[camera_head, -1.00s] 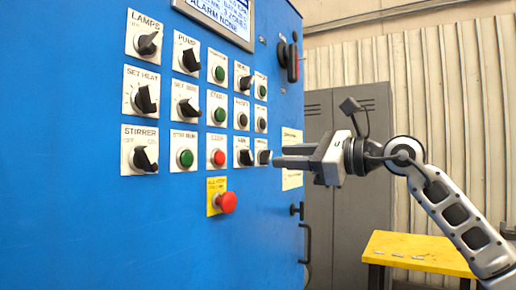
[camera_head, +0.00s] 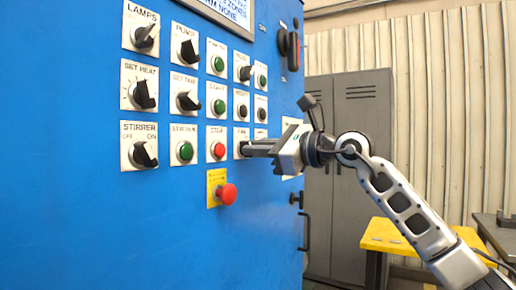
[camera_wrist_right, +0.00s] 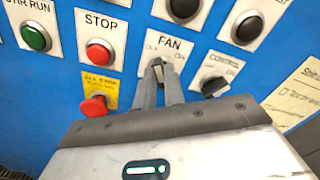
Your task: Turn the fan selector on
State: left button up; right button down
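The fan selector is a dark knob on a white plate labelled FAN (camera_wrist_right: 168,44), which is also in the head view (camera_head: 241,132). My right gripper (camera_wrist_right: 159,70) has its two narrow fingers pointing at the panel, with the tips at the knob. The tips seem to lie on either side of the knob and hide most of it, including where it points. A small gap shows between the fingers; whether they press on the knob is unclear. In the head view the right gripper (camera_head: 244,148) reaches the panel from the right. My left gripper is out of view.
The red STOP button (camera_wrist_right: 99,52) and red mushroom button (camera_wrist_right: 95,106) are left of the fingers. A CONTROL selector (camera_wrist_right: 214,86) is close on the right. A yellow table (camera_head: 420,246) and grey locker (camera_head: 350,130) stand right of the blue cabinet (camera_head: 90,220).

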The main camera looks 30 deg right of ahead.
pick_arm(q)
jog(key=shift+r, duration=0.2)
pick_arm(e)
jog(key=shift+m, duration=0.5)
pick_arm(q)
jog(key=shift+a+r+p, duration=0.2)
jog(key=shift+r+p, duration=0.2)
jog(key=shift+p, duration=1.2)
pick_arm(e)
jog(key=shift+w+d+m, duration=0.1)
jog(key=shift+d+m, duration=0.05)
jog(key=shift+m, duration=5.35)
jog(key=c, duration=1.5)
grip_release()
